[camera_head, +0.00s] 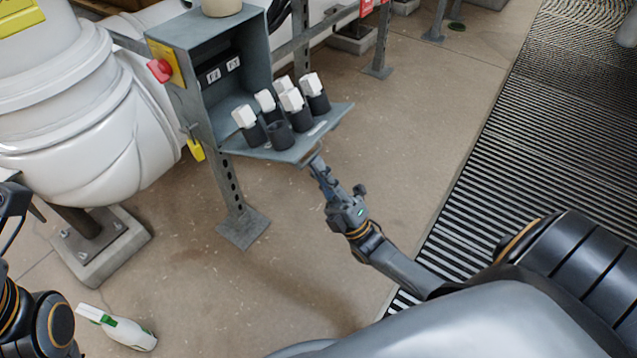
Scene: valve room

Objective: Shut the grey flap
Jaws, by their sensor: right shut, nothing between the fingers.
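The grey flap (325,124) is folded down and sticks out like a shelf from the front of an open grey box (222,62). Several black cups (280,136) stand on it, most with a white block (291,100) on top. My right gripper (314,162) is shut and empty at the flap's front edge, just below it. I cannot tell whether it touches the flap. At the left edge, a dark part that seems to be my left gripper (12,200) is cut off, and its fingers cannot be made out.
A red button (160,70) on a yellow plate sits on the box's left side. A white pipe body (85,125) stands to the left. A white and green bottle (122,328) lies on the floor. A floor grating (500,165) runs along the right.

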